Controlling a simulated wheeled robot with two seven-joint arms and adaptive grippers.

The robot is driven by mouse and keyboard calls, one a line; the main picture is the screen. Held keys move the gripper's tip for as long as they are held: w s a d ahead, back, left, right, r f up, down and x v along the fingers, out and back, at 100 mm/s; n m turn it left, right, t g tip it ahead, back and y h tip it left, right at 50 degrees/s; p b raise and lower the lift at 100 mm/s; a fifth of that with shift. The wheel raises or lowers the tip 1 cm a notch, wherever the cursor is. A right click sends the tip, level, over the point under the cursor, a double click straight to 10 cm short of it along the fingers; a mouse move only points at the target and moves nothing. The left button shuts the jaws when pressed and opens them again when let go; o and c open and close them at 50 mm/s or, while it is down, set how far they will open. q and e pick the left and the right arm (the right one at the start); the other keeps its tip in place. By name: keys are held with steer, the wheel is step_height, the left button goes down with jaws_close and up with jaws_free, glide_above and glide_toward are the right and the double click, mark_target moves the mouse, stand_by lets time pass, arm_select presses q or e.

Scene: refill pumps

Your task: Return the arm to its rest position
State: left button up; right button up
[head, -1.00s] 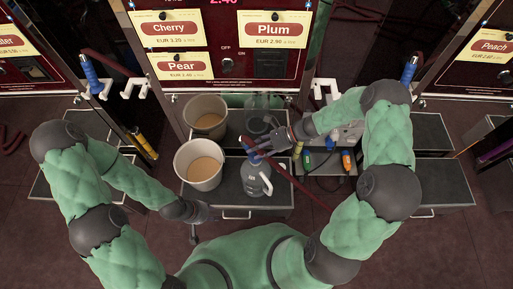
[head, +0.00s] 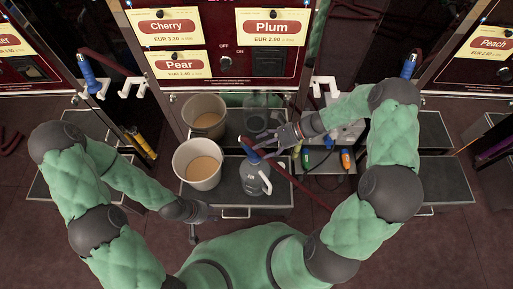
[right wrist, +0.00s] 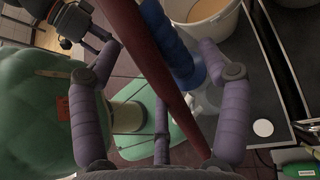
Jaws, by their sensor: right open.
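My right gripper (head: 268,137) is open beside the blue pump nozzle (head: 248,152). In the right wrist view, the spread purple fingers (right wrist: 160,60) have the dark red hose (right wrist: 150,55) and the blue nozzle (right wrist: 172,45) between them, with no clear grip on either. The nozzle stands at the top of a translucent grey jug (head: 254,181) on the front tray. My right arm reaches forward and bends inward from the right. My left gripper (head: 195,212) hangs low at the left, in front of the tray; its finger state is unclear.
Two white buckets (head: 185,170) (head: 190,115) with tan contents stand left of the jug. The hose (head: 300,188) runs diagonally beside my right forearm. A grey tray (head: 229,198) lies under the jug. Small coloured bottles (head: 345,159) stand right of it. Pump cabinets (head: 225,40) close off the back.

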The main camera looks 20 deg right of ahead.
steer(key=w+v, duration=0.1)
steer(key=v, duration=0.7)
steer(key=shift+s+d+r, duration=0.25)
steer(key=shift+s+d, duration=0.1)
steer(key=shift+s, duration=0.15)
